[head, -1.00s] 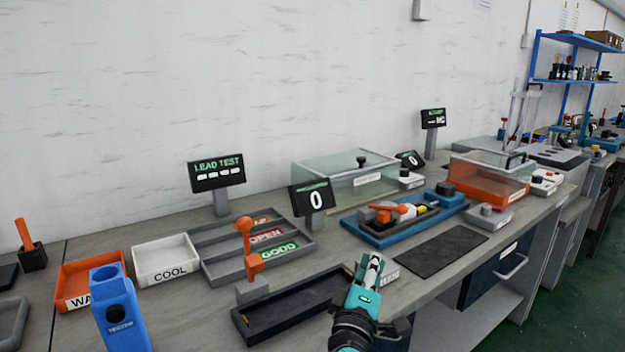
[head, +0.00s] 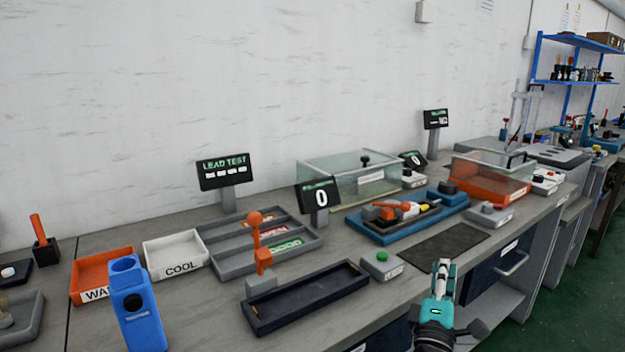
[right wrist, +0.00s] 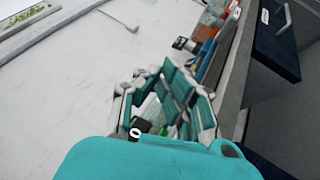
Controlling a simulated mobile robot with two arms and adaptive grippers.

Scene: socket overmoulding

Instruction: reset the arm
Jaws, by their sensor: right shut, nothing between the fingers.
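My right gripper (head: 442,268) is teal and black, at the front edge of the bench in the head view, below the dark mat. Its fingers are together and empty. In the right wrist view the linked fingers (right wrist: 168,95) fill the middle, behind the teal housing, with no object between them. My left gripper is not in view.
A dark empty tray (head: 345,285) and a small box with a green button (head: 382,264) lie left of the gripper. A dark mat (head: 445,243) and a drawer (head: 490,272) are near it. A blue upright holder (head: 140,315) stands at front left.

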